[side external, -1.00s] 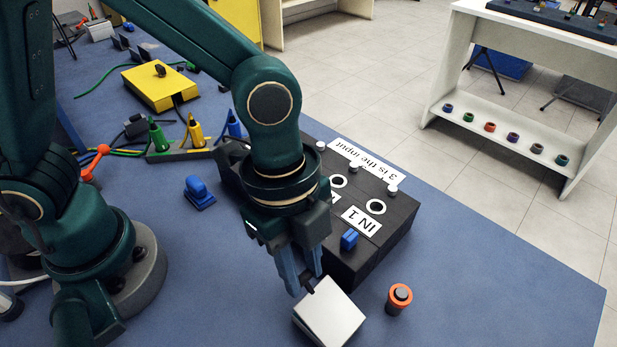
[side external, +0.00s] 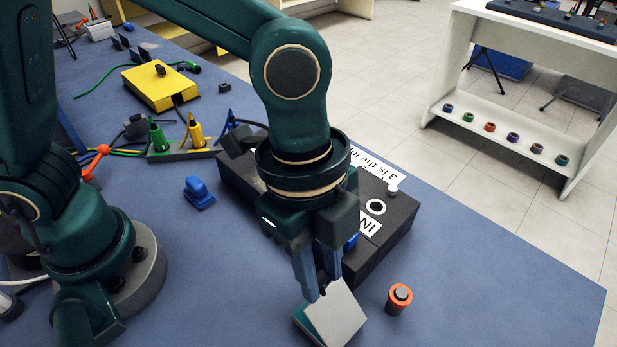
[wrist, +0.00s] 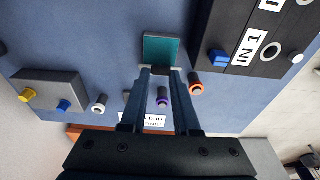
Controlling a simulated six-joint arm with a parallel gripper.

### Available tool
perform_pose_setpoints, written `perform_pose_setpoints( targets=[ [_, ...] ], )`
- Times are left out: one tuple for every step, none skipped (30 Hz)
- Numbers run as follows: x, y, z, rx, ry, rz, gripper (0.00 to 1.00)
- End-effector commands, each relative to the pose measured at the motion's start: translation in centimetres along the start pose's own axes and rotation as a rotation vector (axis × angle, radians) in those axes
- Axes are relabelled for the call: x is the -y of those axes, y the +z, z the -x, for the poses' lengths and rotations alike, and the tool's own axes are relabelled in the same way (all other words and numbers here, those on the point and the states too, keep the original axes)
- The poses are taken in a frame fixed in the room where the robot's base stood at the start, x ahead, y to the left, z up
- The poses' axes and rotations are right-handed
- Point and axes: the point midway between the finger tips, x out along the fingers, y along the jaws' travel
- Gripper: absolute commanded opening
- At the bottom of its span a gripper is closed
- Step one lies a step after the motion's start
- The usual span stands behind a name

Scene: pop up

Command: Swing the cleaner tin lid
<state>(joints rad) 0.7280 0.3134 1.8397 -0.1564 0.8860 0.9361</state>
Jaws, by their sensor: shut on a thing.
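The cleaner tin stands on the blue table in front of the black box, low in the side view. Its pale grey lid (side external: 340,312) is tilted up, and a teal part of the tin (side external: 308,326) shows along the left under it. In the wrist view a teal square face of the tin (wrist: 161,48) lies just beyond the fingertips. My gripper (side external: 322,291) is shut on the lid at its upper edge, by the black box side. It also shows in the wrist view (wrist: 161,70). The exact grip point is partly hidden by the fingers.
A black box (side external: 390,240) with labels and sockets stands close behind my gripper. An orange and black cylinder (side external: 399,298) stands right of the tin. A blue handled piece (side external: 199,193) lies left. The table between it and the tin is clear.

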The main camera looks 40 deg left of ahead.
Motion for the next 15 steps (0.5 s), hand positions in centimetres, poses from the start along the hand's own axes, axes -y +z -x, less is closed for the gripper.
perform_pose_setpoints(
  targets=[
    [0.0, -0.2, 0.1, -0.003, 0.0, 0.001, 0.0],
    [0.0, -0.2, 0.1, -0.003, 0.0, 0.001, 0.0],
    [0.0, -0.2, 0.1, -0.003, 0.0, 0.001, 0.0],
    [0.0, -0.2, 0.1, -0.003, 0.0, 0.001, 0.0],
    [0.0, -0.2, 0.1, -0.003, 0.0, 0.001, 0.0],
    [0.0, -0.2, 0.1, -0.003, 0.0, 0.001, 0.0],
    [0.0, -0.2, 0.1, -0.002, 0.0, 0.001, 0.0],
    [0.0, -0.2, 0.1, -0.002, 0.0, 0.001, 0.0],
    [0.0, -0.2, 0.1, -0.002, 0.0, 0.001, 0.0],
    [0.0, -0.2, 0.2, -0.003, 0.0, 0.001, 0.0],
    [0.0, -0.3, 0.2, -0.003, 0.0, 0.0, 0.0],
    [0.0, -0.6, 0.3, -0.003, -0.001, -0.001, 0.0],
    [0.0, -0.8, 0.3, -0.004, -0.001, -0.002, 0.0],
    [0.0, -1.0, 0.4, -0.004, -0.001, -0.002, 0.0],
    [0.0, -1.3, 0.5, -0.004, -0.001, -0.002, 0.0]
  ],
)
